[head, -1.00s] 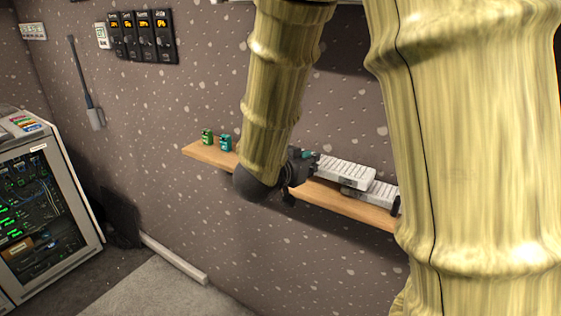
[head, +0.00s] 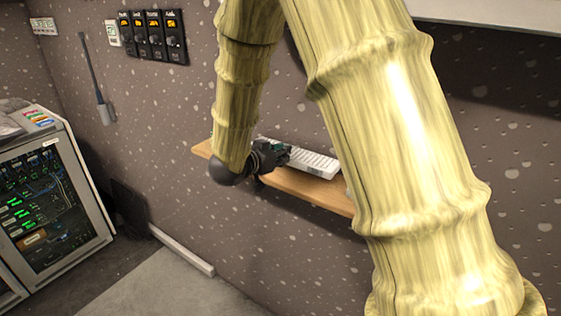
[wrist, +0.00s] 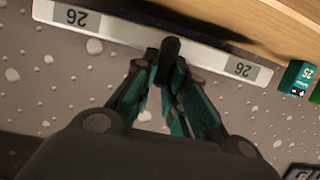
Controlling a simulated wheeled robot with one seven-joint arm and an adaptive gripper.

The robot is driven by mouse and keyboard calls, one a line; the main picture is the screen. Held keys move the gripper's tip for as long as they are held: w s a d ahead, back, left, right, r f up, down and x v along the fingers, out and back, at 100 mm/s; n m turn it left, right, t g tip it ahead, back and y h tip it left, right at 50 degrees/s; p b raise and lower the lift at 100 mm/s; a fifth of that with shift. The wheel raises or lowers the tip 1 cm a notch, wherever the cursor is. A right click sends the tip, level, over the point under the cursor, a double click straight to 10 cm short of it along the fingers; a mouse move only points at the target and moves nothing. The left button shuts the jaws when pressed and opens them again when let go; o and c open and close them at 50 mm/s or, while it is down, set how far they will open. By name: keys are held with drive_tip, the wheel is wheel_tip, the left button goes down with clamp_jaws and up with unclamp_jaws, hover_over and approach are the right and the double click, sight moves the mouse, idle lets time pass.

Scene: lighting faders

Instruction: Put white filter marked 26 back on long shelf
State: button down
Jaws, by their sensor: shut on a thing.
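The white filter marked 26 (wrist: 115,30) spans the upper part of the wrist view, with a grey 26 label near each end. My gripper (wrist: 168,68) is shut on a dark tab at its middle. In the head view, a long white ribbed filter (head: 317,163) extends right from my gripper (head: 284,154), over the long wooden shelf (head: 305,190). The shelf's wood (wrist: 270,25) also shows in the wrist view, beside the filter with a dark shadow between. I cannot tell whether the filter touches it. My arm hides part of the shelf.
A teal block marked 25 (wrist: 297,76) stands on the shelf near one end of the filter, with a green block (wrist: 315,93) beside it. A rack cabinet (head: 50,190) stands at left. Wall faders (head: 150,35) are above. The floor below the shelf looks clear.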

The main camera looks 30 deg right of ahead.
sight(280, 166)
drive_tip(key=shift+f+p, duration=0.6)
drive_tip(key=shift+f, duration=0.95)
drive_tip(key=c, duration=1.4)
unclamp_jaws()
drive_tip(key=shift+c, duration=0.2)
drive_tip(key=b+v, duration=0.3)
drive_tip(key=v, duration=0.9)
drive_tip(key=s+a+f+n+y, duration=0.1)
drive_tip(key=s+f+n+y, duration=0.15)
drive_tip(key=f, duration=0.85)
drive_tip(key=s+a+f+n+t+y, duration=0.1)
drive_tip(key=s+f+n+y, duration=0.15)
drive_tip(key=f, duration=0.85)
drive_tip(key=s+a+f+n+y, duration=0.2)
drive_tip(key=f+n, duration=0.2)
drive_tip(key=f, duration=0.6)
drive_tip(key=s+a+f+n+g+y, duration=0.1)
drive_tip(key=s+a+f+g+y, duration=0.1)
drive_tip(key=s+f, duration=0.4)
drive_tip(key=s+a+f+n+g+y, duration=0.1)
drive_tip(key=s+f, duration=0.5)
drive_tip(key=s, duration=0.6)
drive_tip(key=s+a+f+n+g+y, duration=0.2)
drive_tip(key=s+f, duration=0.4)
drive_tip(key=s, duration=0.4)
drive_tip(key=shift+a+g+y, duration=0.4)
drive_tip(key=shift+g+y, duration=0.3)
drive_tip(key=shift+g, duration=0.1)
